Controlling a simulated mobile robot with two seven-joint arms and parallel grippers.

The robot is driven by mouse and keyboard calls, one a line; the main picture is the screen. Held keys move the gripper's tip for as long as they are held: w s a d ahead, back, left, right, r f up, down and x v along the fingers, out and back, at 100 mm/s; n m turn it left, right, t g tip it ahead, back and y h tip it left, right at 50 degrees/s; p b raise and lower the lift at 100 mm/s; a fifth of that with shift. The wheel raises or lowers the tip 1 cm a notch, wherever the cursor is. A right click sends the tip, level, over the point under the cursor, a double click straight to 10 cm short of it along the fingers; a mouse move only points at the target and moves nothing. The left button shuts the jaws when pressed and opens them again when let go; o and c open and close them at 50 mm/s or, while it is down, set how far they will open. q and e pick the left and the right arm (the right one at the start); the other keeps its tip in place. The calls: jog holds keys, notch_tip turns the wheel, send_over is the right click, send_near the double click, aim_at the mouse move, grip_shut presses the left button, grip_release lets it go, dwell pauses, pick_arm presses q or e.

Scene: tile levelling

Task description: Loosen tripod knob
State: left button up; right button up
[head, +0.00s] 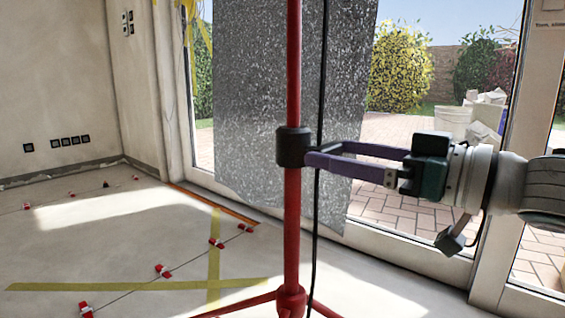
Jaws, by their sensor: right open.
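A red tripod pole (292,220) stands upright in the middle of the head view, with its legs spreading from a red hub (291,299) at the bottom edge. A black knob or collar (292,147) sits around the pole. My right gripper (312,156) comes in from the right, with its two purple fingers apart and their tips right at the collar's right side. I cannot tell whether the fingertips touch it. The collar hides part of the pole. My left gripper is not in the view.
A black cable (319,230) hangs just right of the pole, close to my fingers. A grey speckled sheet (250,110) hangs behind, before the glass doors. Red levelling pieces (163,271) on lines and yellow tape (130,286) lie on the floor at left.

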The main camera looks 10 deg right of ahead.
jog(key=shift+w+a, duration=0.4)
jog(key=shift+w, duration=0.1)
jog(key=shift+c, duration=0.2)
jog(key=c, duration=1.3)
jog(key=shift+o, duration=0.2)
jog(key=shift+r, duration=0.1)
